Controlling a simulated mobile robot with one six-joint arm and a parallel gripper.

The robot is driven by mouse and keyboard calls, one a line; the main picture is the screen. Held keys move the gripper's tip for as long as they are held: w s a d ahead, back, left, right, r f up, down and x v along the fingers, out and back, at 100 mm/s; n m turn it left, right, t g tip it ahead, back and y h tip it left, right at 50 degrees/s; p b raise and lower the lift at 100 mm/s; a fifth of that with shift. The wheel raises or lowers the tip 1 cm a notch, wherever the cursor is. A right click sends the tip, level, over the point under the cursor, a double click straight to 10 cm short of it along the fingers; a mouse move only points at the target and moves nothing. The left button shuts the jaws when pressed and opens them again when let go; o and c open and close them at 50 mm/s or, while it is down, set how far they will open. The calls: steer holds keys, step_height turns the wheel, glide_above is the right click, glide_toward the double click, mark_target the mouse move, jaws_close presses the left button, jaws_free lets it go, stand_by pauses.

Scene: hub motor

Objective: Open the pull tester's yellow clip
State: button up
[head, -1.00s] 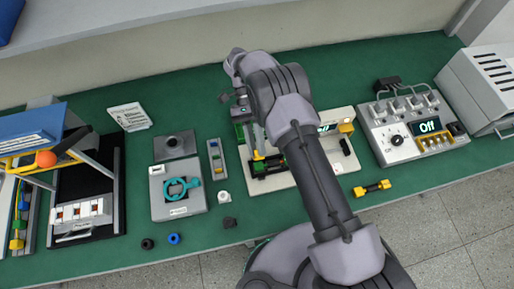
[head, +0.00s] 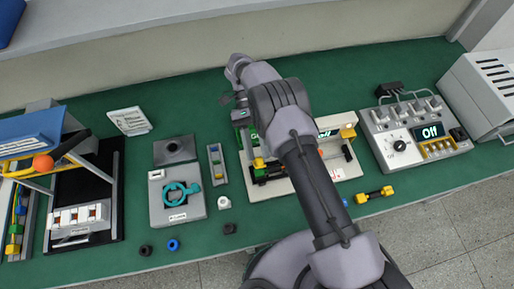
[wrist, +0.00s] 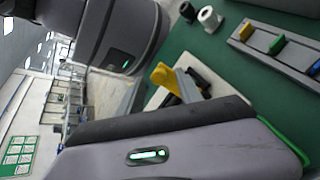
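The pull tester is a pale board (head: 284,187) with dark clamp parts, partly hidden under my arm. A yellow clip (head: 258,163) shows at its left part, and a yellow piece (head: 348,133) stands at its right end. In the wrist view a yellow piece (wrist: 163,76) stands beside a grey bar over the pale board; I cannot tell which of the two it is.
A grey device with a teal ring (head: 180,193) and a narrow tray (head: 217,165) lie to the left. A control box reading Off (head: 418,135) stands to the right. A yellow-black piece (head: 374,195) lies in front. Small rings lie along the front edge.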

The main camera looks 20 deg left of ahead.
steer(key=shift+r, duration=0.1)
steer(key=s+d+r+p, duration=0.3)
steer(key=s+d, duration=0.6)
steer(key=s, duration=0.3)
steer(key=shift+s+d+r, duration=0.35)
steer(key=shift+s+r, duration=0.05)
steer(key=shift+r, duration=0.5)
